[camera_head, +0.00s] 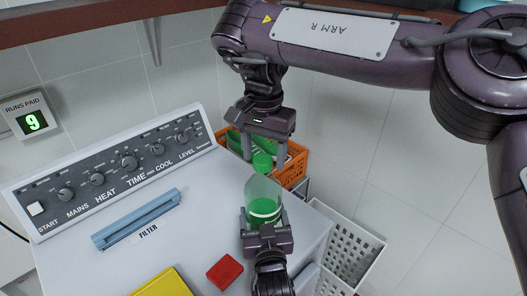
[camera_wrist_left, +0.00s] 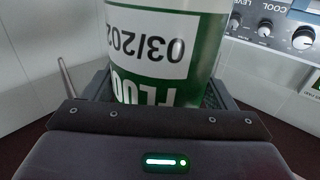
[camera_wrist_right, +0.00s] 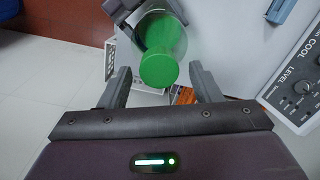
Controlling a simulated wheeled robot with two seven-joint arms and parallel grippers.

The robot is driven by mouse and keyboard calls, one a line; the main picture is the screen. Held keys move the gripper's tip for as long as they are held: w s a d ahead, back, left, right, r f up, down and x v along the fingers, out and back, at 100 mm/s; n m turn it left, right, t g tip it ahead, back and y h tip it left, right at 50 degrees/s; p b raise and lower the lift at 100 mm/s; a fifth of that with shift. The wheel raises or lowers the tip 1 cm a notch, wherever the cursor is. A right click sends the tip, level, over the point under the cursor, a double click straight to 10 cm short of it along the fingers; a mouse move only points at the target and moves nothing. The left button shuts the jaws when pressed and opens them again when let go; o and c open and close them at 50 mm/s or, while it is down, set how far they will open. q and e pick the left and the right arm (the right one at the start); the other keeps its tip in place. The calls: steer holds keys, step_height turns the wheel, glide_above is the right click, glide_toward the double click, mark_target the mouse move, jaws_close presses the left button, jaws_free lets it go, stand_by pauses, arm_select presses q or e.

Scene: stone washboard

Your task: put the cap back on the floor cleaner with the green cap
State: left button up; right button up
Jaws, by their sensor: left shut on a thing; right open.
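The floor cleaner bottle (camera_head: 263,208), clear above with green below, stands roughly upright over the worktop's right edge. My left gripper (camera_head: 264,222) is shut around its lower part; the left wrist view shows its label (camera_wrist_left: 155,45) close up between the fingers. The green cap (camera_head: 263,162) is at the bottle's top and also shows in the right wrist view (camera_wrist_right: 158,69). It appears to sit on the neck, but I cannot tell whether it is fully seated. My right gripper (camera_head: 263,158) is open above the bottle, with its fingers on either side of the cap, apart from it.
A control panel (camera_head: 115,172) with knobs runs along the worktop's back. A blue filter bar (camera_head: 137,218), a red block (camera_head: 225,272) and a yellow item (camera_head: 162,284) lie on top. An orange crate (camera_head: 293,171) with green items and a white basket (camera_head: 345,250) stand to the right.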

steer(key=shift+r, duration=2.25)
steer(key=shift+c, duration=0.4)
